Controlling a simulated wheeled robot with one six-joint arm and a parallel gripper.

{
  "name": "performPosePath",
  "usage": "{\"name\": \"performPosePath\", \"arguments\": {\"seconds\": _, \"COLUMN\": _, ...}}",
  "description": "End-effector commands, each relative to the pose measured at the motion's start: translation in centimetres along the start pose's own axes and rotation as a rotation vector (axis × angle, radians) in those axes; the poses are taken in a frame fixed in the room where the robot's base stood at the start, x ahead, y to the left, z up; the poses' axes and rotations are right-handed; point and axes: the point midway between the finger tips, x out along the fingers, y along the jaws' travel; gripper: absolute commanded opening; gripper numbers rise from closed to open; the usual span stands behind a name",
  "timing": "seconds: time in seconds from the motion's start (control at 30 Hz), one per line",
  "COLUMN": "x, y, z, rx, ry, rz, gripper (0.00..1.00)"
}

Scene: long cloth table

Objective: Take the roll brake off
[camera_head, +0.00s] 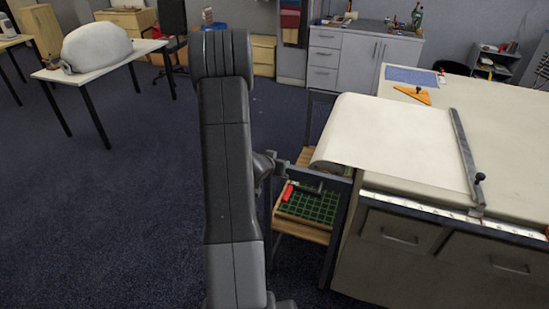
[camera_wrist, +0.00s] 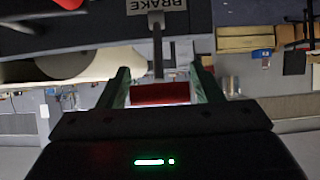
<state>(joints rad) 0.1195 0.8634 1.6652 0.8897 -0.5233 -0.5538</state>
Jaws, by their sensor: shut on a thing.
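The brake lever is in the wrist view, which is upside down. Its thin metal shaft (camera_wrist: 157,48) runs from a plate lettered BRAKE (camera_wrist: 157,6) to a red grip (camera_wrist: 160,94). My gripper (camera_wrist: 160,70) is shut on this red grip, with one finger on each side. In the head view my dark arm hides most of the gripper, which is beside the frame at the table's near left end. The cloth (camera_head: 385,133) lies flat on the table and curves down over that end. The lever cannot be made out there.
A lower shelf under the table end holds a green mat (camera_head: 315,206) with a red-handled tool (camera_head: 288,192). A metal bar (camera_head: 463,150) crosses the tabletop, and an orange set square (camera_head: 413,95) lies behind. A white side table (camera_head: 100,62) stands left. The blue floor between is clear.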

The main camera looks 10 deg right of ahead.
Motion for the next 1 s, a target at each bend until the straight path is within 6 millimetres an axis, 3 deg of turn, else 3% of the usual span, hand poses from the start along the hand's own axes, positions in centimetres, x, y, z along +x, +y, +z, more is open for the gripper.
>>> {"name": "performPosePath", "arguments": {"seconds": 0.03, "x": 0.1, "y": 0.0, "z": -0.9, "rx": -0.001, "ry": 0.008, "rz": 0.0, "gripper": 0.19}}
{"name": "performPosePath", "arguments": {"seconds": 0.3, "x": 1.1, "y": 0.0, "z": -1.6, "rx": 0.0, "ry": 0.01, "rz": 0.001, "gripper": 0.19}}
{"name": "performPosePath", "arguments": {"seconds": 1.0, "x": 1.4, "y": 0.0, "z": -1.4, "rx": -0.001, "ry": 0.003, "rz": 0.001, "gripper": 0.18}}
